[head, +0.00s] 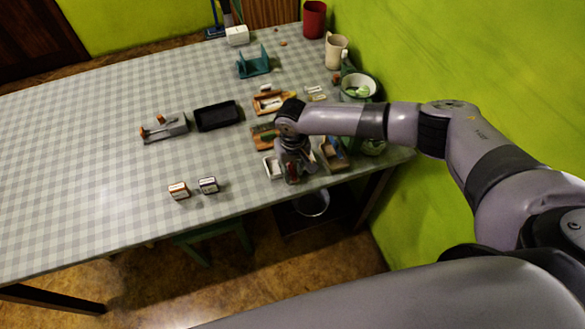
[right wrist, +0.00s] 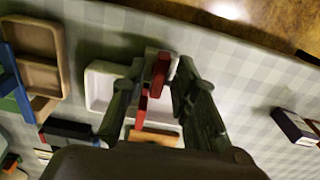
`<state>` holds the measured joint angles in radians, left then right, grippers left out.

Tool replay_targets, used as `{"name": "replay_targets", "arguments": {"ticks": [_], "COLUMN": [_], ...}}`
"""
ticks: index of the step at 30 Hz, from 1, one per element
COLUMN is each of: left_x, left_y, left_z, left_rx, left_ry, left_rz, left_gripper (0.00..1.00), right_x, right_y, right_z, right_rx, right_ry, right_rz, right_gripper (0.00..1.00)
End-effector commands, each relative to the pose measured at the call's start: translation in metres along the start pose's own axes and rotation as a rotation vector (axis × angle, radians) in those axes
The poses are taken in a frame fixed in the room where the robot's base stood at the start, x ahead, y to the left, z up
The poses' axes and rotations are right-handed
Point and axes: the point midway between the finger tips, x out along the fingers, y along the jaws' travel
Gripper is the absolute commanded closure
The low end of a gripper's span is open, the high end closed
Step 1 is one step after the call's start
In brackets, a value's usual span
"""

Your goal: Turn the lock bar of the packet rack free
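A red bar (right wrist: 159,74) with a thinner red part below it stands out from a pale grey block in the right wrist view; I take it for the packet rack's lock bar. My right gripper (right wrist: 156,78) points down with one finger on either side of the bar, apparently open with a small gap on the left. In the head view the right gripper (head: 292,174) is at the table's front right, over a small red piece, and its wrist hides much of the rack. My left gripper is not in view.
A white tray (head: 272,167) lies close beside the right gripper, with wooden trays (head: 333,154) nearby. Two small boxes (head: 179,191) stand near the front edge. A black tray (head: 217,116) is farther left. The green wall bounds the right; the table's left is clear.

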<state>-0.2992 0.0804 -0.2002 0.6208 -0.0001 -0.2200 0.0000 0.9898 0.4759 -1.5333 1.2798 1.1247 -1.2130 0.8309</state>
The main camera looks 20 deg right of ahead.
Motion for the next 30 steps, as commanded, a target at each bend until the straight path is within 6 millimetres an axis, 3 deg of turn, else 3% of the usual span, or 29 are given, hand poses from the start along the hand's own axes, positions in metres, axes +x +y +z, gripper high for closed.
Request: {"name": "replay_targets", "arguments": {"ticks": [11,30], "left_x": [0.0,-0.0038], "left_y": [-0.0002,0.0], "left_z": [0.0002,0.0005], "left_rx": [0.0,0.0], "left_ry": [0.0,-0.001], "left_rz": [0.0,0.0], "left_gripper": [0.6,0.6], "right_x": [-0.0004,-0.0012], "right_y": [0.0001,0.0007], "right_z": [-0.0001,0.0001], "right_rx": [0.0,-0.076], "right_ry": [0.0,-0.001], "right_rz": [0.0,0.001], "right_gripper": [1.0,1.0]}}
